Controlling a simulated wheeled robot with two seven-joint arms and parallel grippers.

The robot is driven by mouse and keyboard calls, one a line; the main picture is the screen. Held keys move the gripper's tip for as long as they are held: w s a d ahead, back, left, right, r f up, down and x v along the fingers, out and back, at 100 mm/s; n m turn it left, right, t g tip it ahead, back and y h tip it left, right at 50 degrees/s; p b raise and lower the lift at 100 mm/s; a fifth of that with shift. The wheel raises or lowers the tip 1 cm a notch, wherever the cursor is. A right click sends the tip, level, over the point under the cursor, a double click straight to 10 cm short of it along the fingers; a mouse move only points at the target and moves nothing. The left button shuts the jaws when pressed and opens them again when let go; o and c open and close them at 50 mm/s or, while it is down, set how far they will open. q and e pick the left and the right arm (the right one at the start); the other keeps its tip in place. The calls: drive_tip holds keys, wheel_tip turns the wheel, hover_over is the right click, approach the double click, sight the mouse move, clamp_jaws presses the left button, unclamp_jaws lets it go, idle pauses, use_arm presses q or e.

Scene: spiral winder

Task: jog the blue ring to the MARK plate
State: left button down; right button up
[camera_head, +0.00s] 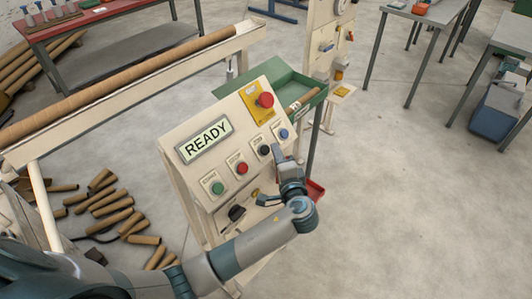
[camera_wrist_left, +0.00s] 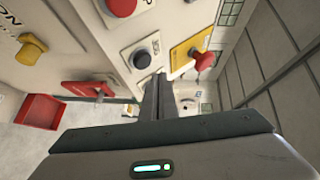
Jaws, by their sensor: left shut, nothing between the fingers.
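The cream control panel (camera_head: 172,144) has a display (camera_head: 205,140) that reads READY. A row of buttons sits below it: green (camera_head: 217,188), red (camera_head: 241,168), black (camera_head: 264,150) and blue (camera_head: 283,134); their labels are too small to read surely. My left gripper (camera_head: 279,155) is shut and empty, close to the panel by the black and blue buttons. In the left wrist view its fingers (camera_wrist_left: 156,97) point towards the panel, near a dark button (camera_wrist_left: 146,52); I cannot tell whether they touch it. I can make out neither a blue ring nor a MARK plate.
A long brown tube (camera_head: 130,80) lies along the winder at the left. A red stop button (camera_head: 265,100) sits on yellow above the panel's row. A green tray (camera_head: 285,80) stands behind. Loose tube pieces (camera_head: 110,205) lie on the floor.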

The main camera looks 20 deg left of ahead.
sight(267, 145)
use_arm(q)
drive_tip(key=shift+w+a+f, duration=0.15)
drive_tip(key=shift+a+f, duration=0.25)
drive_tip(key=shift+a, duration=0.1)
drive_tip(key=shift+a+f, duration=0.1)
drive_tip(key=shift+f, duration=0.05)
idle(1.8)
drive_tip(key=shift+w+a+f+b, duration=0.1)
drive_tip(key=shift+a+b, duration=0.1)
drive_tip(key=shift+b, duration=0.1)
drive_tip(key=shift+w+a+f, duration=0.1)
drive_tip(key=shift+a+f, duration=0.2)
drive_tip(key=shift+a, duration=0.05)
idle(0.9)
drive_tip(key=shift+d+r, duration=0.15)
drive_tip(key=shift+s+d+r+p, duration=0.2)
drive_tip(key=shift+d+r+p, duration=0.1)
drive_tip(key=shift+d+r, duration=0.15)
drive_tip(key=shift+w+a+f, duration=0.2)
drive_tip(key=shift+a+f, duration=0.3)
idle(2.4)
drive_tip(key=shift+s+d+r, duration=0.2)
drive_tip(key=shift+d+r, duration=0.25)
drive_tip(key=shift+d, duration=0.05)
